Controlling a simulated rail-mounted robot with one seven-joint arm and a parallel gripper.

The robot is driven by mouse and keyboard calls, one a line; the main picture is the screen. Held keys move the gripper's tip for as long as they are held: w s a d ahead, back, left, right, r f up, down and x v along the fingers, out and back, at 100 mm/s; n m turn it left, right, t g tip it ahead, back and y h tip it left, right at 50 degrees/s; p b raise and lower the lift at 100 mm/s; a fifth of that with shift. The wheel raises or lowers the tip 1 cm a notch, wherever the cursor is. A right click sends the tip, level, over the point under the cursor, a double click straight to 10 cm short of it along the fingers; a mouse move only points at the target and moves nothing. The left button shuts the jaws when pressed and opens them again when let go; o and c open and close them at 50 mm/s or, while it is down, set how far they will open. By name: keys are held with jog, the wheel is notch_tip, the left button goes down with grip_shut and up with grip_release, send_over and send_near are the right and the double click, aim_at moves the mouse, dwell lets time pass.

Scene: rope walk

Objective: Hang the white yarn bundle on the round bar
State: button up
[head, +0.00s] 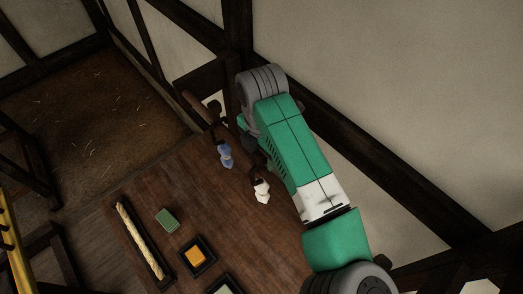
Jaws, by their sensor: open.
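The white yarn bundle (262,191) is at the right part of the wooden table, beside my arm, with a dark part at its top. A blue bundle (225,155) is to its upper left, also with a dark top. My gripper (257,166) shows only as a small dark shape just above the white bundle, mostly behind my green and white arm. It is open; whether it touches the bundle cannot be told. A brown bar (196,106) slants at the table's far edge; whether it is the round bar is unclear.
On the table (190,205) are a long dark tray (129,229) with a pale rope, a green block (167,218), a dark tray (212,260) with an orange piece and another tray at the bottom edge. A timbered wall (380,80) stands behind my arm.

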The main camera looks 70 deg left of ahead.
notch_tip(320, 180, up, 8)
jog(key=shift+f+b, duration=0.15)
jog(key=shift+b, duration=0.45)
jog(key=w+a+r+m+t+y+p, duration=0.1)
jog(key=a+r+m+y, duration=0.2)
jog(key=r+y, duration=0.15)
jog(key=w+a+r+m+t+y, duration=0.1)
jog(key=w+a+r+m+y, duration=0.1)
jog(key=a+r+m+y, duration=0.3)
jog(key=w+d+r+m+t+y, duration=0.2)
jog(key=w+d+r+m+t, duration=0.3)
jog(key=r, duration=0.4)
jog(key=w+d+r+m+t+y, duration=0.2)
jog(key=w+d+r+m+t, duration=0.2)
jog(key=d+r+m, duration=0.35)
jog(key=d+r+m+t+h, duration=0.3)
jog(key=d+m, duration=0.3)
jog(key=d, duration=0.5)
jog(key=d+r+m+t+h+p, duration=0.1)
jog(key=d+r+m+t+h, duration=0.3)
jog(key=d, duration=0.6)
jog(key=s+d+r+m+t+h, duration=0.1)
jog(key=d+r+m+t+h, duration=0.3)
jog(key=d+m, duration=0.6)
jog(key=d+t+h, duration=0.1)
jog(key=t+h, duration=0.1)
jog(key=t, duration=0.1)
jog(key=shift+d+p, duration=0.3)
